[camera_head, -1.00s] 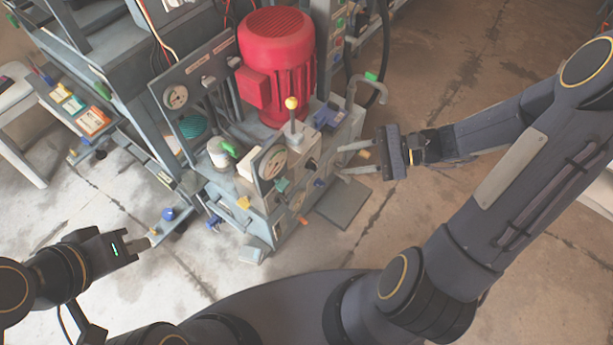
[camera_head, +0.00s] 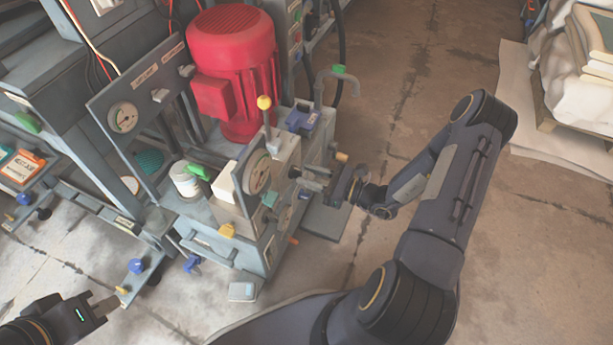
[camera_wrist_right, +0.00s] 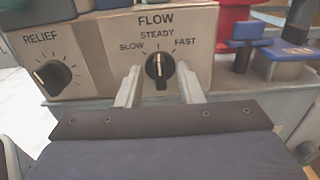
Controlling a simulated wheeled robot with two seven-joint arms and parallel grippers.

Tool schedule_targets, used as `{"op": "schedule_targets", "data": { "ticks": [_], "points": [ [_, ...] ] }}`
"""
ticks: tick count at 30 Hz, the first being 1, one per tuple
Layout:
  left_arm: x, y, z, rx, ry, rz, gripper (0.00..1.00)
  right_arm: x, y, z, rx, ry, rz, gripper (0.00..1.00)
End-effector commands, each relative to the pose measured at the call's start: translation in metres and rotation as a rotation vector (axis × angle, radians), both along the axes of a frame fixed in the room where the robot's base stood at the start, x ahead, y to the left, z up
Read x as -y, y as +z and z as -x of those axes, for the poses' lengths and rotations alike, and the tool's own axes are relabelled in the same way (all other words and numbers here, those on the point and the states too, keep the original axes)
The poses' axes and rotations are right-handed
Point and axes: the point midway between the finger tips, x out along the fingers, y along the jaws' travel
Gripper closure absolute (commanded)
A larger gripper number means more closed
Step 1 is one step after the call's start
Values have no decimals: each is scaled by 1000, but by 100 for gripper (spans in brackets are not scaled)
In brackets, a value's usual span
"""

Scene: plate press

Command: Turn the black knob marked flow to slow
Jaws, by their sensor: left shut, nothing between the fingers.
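The black flow knob (camera_wrist_right: 159,68) is on a beige panel in the right wrist view, with SLOW at its left, STEADY above and FAST at its right. Its pale pointer line stands near upright, toward STEADY. My right gripper (camera_wrist_right: 160,86) is open, one finger to each side of the knob with gaps between. I cannot tell whether the tips reach past the knob's face. In the head view my right gripper (camera_head: 314,179) is close to the panel's side of the machine. My left gripper (camera_head: 107,304) is shut and empty at the lower left, away from the machine.
A black relief knob (camera_wrist_right: 53,76) sits left of the flow knob. A yellow-topped lever (camera_head: 265,103), a round gauge (camera_head: 258,171) and a blue part (camera_head: 303,118) are near the panel. A red motor (camera_head: 235,70) stands behind.

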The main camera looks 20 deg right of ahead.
Motion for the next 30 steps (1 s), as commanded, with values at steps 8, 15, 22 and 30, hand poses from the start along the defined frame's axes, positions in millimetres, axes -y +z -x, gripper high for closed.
{"op": "schedule_targets", "data": {
  "ticks": [8, 15, 22, 30],
  "points": [
    [0, -3, 0, 0, 0, 0, 100, -8, 0, -9, -1, 1, 1, 66],
    [0, -3, 0, 0, 0, 0, 100, -8, 0, -8, -1, 1, 1, 79],
    [0, -3, 0, 0, 0, 0, 100, -8, 0, -8, -1, 1, 1, 100],
    [0, -3, 0, 0, 0, 0, 100, -8, 0, -8, 17, 1, 20, 100]
  ]
}}
